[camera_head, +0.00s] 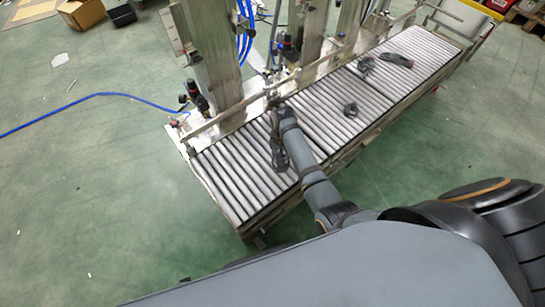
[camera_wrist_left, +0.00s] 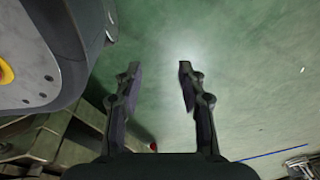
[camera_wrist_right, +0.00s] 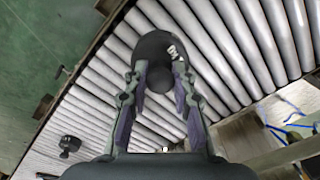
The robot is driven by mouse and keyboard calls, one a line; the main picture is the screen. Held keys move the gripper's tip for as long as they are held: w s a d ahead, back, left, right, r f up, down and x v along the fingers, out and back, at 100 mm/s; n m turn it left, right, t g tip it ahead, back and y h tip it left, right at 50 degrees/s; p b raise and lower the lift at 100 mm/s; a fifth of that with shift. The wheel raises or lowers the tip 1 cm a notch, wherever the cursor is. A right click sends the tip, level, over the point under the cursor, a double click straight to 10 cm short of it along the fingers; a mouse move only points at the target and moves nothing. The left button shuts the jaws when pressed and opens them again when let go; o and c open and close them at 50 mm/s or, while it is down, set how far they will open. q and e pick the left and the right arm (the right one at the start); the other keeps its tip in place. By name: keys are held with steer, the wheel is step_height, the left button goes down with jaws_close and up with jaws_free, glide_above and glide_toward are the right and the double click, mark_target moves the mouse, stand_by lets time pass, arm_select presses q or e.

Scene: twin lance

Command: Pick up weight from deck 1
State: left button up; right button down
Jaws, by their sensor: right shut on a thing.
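A black, rounded weight (camera_wrist_right: 152,47) with white markings sits between the fingers of my right gripper (camera_wrist_right: 160,88) in the right wrist view. The fingers are shut on its narrower part. Behind it are the silver rollers of the conveyor deck (camera_wrist_right: 88,92). In the head view my right gripper (camera_head: 279,156) is over the nearest roller deck (camera_head: 228,178); the arm largely hides the weight there. I cannot tell whether the weight touches the rollers. My left gripper (camera_wrist_left: 157,88) is open and empty, with floor behind its fingers.
A small dark object (camera_head: 350,108) lies on the middle deck; further dark objects (camera_head: 397,60) lie on the far deck. A metal rail (camera_head: 235,113) and posts (camera_head: 217,60) line the conveyor's back edge. A blue cable (camera_head: 70,110) crosses the open green floor.

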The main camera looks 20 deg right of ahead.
arm_select(q)
steer(key=s+p, duration=0.2)
steer(key=s, duration=0.3)
steer(key=shift+s+a+r, duration=0.1)
steer(key=shift+r, duration=0.05)
arm_select(e)
steer(key=s+d+r, duration=0.5)
steer(key=d, duration=0.3)
steer(key=shift+s+r, duration=0.2)
